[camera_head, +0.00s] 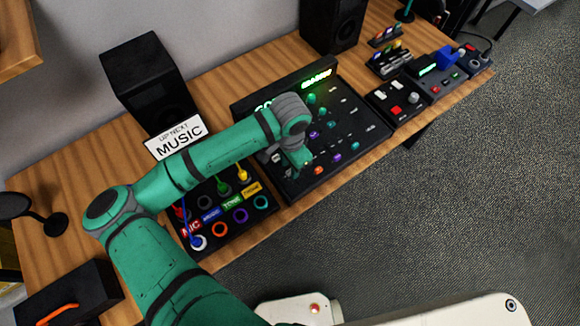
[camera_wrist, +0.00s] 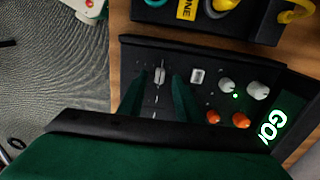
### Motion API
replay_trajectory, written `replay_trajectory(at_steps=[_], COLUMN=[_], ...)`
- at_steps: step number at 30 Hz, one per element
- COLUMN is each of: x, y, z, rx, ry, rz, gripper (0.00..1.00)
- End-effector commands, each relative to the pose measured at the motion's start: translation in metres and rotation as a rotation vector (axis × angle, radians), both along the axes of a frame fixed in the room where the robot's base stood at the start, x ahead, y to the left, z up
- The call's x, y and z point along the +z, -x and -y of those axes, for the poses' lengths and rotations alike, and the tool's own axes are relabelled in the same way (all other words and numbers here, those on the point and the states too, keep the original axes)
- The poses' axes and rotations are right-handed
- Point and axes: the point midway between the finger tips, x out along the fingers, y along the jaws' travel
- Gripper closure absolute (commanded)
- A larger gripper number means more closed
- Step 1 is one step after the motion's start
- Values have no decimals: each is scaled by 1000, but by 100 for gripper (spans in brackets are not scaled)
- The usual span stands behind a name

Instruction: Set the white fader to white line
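The black mixer panel (camera_wrist: 215,60) lies under my gripper in the wrist view. A small whitish fader cap (camera_wrist: 159,75) sits on it between the two dark green fingers of my gripper (camera_wrist: 157,84). The fingers are apart, one on each side of the cap, and I cannot tell whether they touch it. Short pale marks (camera_wrist: 155,113) show along the fader track below the cap; I cannot tell which is the white line. In the head view my gripper (camera_head: 300,161) is over the panel's near left part (camera_head: 350,148), and my arm hides the fader.
A square white button (camera_wrist: 197,76), white knobs (camera_wrist: 258,90) and orange knobs (camera_wrist: 241,120) are beside the fader. A cable box with coloured sockets (camera_head: 268,208) stands left of the panel. Smaller control boxes (camera_head: 398,103) stand to its right. Speakers (camera_head: 150,82) stand behind.

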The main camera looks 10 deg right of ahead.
Motion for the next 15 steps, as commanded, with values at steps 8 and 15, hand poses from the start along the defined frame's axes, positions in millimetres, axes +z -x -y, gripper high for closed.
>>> replay_trajectory(at_steps=[8,15], x=[53,83], y=[0,0], z=[0,0], rx=[-1,0], ry=[0,-1], rz=[3,2], gripper=[69,69])
